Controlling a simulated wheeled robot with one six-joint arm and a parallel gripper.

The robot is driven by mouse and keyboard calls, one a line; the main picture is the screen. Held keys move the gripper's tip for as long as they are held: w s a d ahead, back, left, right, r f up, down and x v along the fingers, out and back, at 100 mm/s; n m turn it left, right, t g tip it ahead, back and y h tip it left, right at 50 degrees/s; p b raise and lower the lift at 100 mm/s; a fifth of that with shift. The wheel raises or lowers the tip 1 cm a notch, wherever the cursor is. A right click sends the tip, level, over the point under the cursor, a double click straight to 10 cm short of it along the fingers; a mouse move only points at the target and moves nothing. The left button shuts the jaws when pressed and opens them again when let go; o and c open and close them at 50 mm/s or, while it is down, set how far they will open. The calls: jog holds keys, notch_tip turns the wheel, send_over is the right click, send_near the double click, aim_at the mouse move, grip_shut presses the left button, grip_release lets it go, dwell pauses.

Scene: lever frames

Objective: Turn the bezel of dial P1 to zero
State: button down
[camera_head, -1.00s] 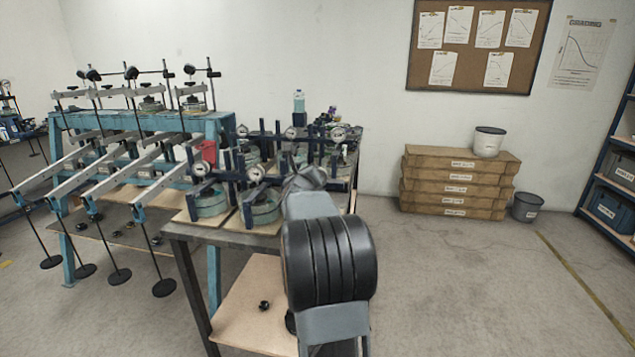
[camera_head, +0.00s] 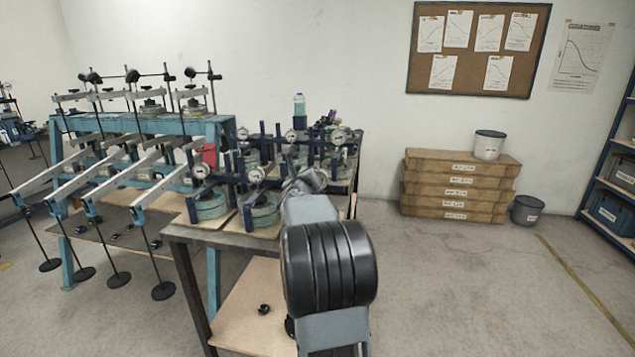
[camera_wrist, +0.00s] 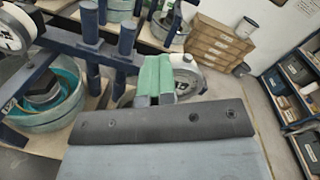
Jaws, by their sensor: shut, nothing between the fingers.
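Several round white-faced dials stand on dark blue frames over round green-grey cells on the bench. In the head view, a front left dial (camera_head: 201,171) and a front right dial (camera_head: 255,175) show left of my arm. I cannot read which is P1. In the wrist view, my gripper (camera_wrist: 159,77) has its green fingers together and empty. A dial (camera_wrist: 187,63) with a pale rim shows just behind and right of the fingertips, partly hidden by them; I cannot tell whether they touch. Another dial (camera_wrist: 14,28) is at the upper left. No pointer or zero mark is legible.
Dark blue posts and crossbars (camera_wrist: 88,48) stand close left of my fingers. Lever arms (camera_head: 110,180) with hanging weights fill the left. Stacked boxes (camera_head: 455,190) and a grey bin (camera_head: 526,209) stand by the back wall. The floor right of my arm is clear.

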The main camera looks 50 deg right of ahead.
jog(key=shift+w+a+r, duration=0.25)
jog(key=shift+w, duration=0.05)
jog(key=shift+f+b+v, duration=0.15)
jog(key=shift+b+v, duration=0.4)
jog(key=shift+v, duration=0.7)
jog(key=shift+f+b+v, duration=0.15)
jog(key=shift+b+v, duration=0.4)
jog(key=shift+v, duration=0.75)
jog(key=shift+w+a, duration=0.1)
jog(key=shift+a, duration=0.05)
